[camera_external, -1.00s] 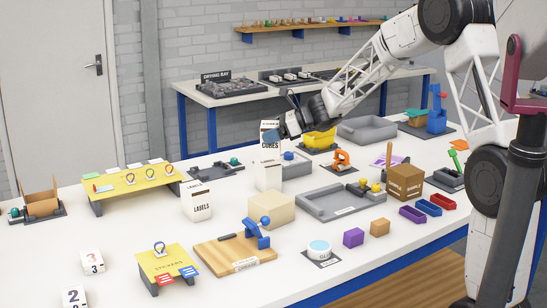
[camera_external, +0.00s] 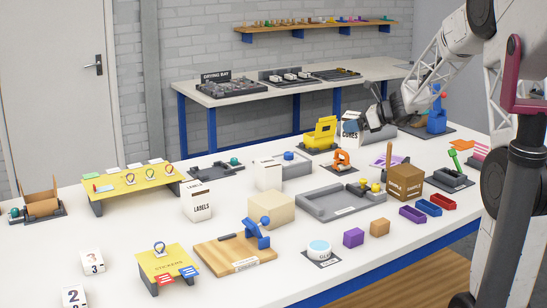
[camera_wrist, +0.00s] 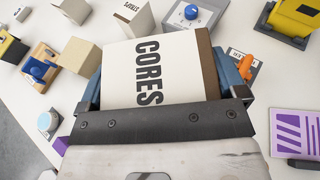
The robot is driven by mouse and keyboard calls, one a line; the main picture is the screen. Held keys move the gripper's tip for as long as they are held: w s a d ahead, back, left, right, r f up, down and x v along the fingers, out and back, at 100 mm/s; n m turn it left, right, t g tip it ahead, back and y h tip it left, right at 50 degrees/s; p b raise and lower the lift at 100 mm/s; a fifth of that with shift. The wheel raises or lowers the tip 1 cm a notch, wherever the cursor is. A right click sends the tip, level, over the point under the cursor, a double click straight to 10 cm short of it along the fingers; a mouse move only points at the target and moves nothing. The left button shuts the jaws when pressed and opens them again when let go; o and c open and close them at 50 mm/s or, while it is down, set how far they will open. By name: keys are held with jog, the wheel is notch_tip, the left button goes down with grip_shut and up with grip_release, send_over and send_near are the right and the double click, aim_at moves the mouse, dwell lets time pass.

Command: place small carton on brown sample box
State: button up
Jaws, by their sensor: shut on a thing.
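The small carton (camera_external: 350,127) is white with dark lettering, seen in the external view up by the back edge of the table. In the wrist view the carton (camera_wrist: 130,75) reads CORES and has a brown side. My gripper (camera_wrist: 160,85) is shut on it, with a blue finger on each side. In the external view my gripper (camera_external: 366,120) partly hides the carton, which is held above the table. The brown sample box (camera_external: 408,186) stands to the right and nearer the camera, apart from the carton. I cannot make out this box in the wrist view.
A thin upright brown post (camera_external: 389,155) stands by the sample box. A grey tray (camera_external: 325,205) lies left of the box, small coloured bins (camera_external: 428,207) in front. A yellow device (camera_external: 320,135) and an orange clamp (camera_external: 341,160) are near the carton. Other cartons (camera_external: 198,205) stand left.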

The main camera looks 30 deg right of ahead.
aim_at(406, 169)
jog(key=s+d+m+t+h, duration=0.1)
jog(key=s+d+m+h, duration=0.2)
jog(key=s+d, duration=0.9)
jog(key=shift+s+d+r+t, duration=0.25)
jog(key=shift+d+r+t, duration=0.15)
jog(key=shift+d, duration=0.5)
jog(key=shift+f, duration=0.15)
jog(key=shift+f, duration=1.9)
jog(key=shift+f, duration=2)
jog(key=shift+f, duration=0.1)
